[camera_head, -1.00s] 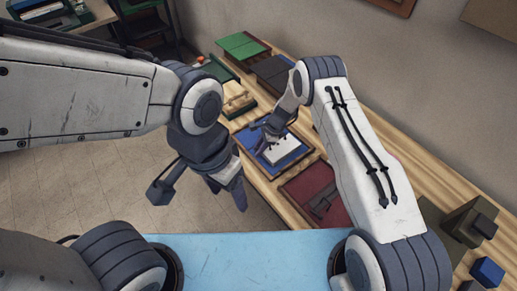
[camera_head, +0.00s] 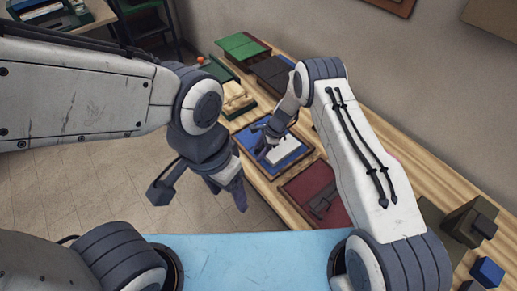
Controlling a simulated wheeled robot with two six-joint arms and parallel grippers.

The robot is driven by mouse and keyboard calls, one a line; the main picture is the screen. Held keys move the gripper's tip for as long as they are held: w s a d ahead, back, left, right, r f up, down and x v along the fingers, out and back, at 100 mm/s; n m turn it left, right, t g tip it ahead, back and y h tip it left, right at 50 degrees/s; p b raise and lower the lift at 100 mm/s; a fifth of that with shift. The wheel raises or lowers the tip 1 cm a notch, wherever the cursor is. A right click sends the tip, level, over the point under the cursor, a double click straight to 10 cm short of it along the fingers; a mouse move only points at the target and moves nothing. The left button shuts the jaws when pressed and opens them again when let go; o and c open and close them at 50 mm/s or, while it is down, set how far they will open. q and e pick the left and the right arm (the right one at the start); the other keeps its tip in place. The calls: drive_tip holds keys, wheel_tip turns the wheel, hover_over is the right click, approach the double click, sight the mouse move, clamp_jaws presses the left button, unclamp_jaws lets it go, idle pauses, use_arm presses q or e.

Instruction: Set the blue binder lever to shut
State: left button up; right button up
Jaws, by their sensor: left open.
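The blue binder (camera_head: 246,140) lies open on the wooden bench, with a pale block of paper (camera_head: 285,152) inside it. My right gripper (camera_head: 262,150) reaches down over the binder, at the left edge of the paper. It covers the binder's middle, and I cannot make out the lever or tell whether the fingers touch it. The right jaws are too small and dark to read. My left gripper (camera_head: 200,196) is open and empty, above the floor to the left of the bench, apart from the binder.
A dark red binder (camera_head: 309,184) lies nearer on the bench, just below the blue one. A green binder (camera_head: 243,46), a dark one (camera_head: 273,72) and a cream-papered one (camera_head: 235,98) lie farther back. A small blue box (camera_head: 487,271) is at lower right.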

drive_tip(key=shift+w, duration=0.15)
drive_tip(key=shift+r, duration=0.15)
drive_tip(key=shift+w+r, duration=0.1)
drive_tip(key=shift+r, duration=0.1)
drive_tip(key=b+v, duration=0.3)
drive_tip(key=v, duration=0.6)
drive_tip(key=shift+s+d+r, duration=0.2)
drive_tip(key=shift+d+r, duration=0.05)
drive_tip(key=shift+r, duration=0.1)
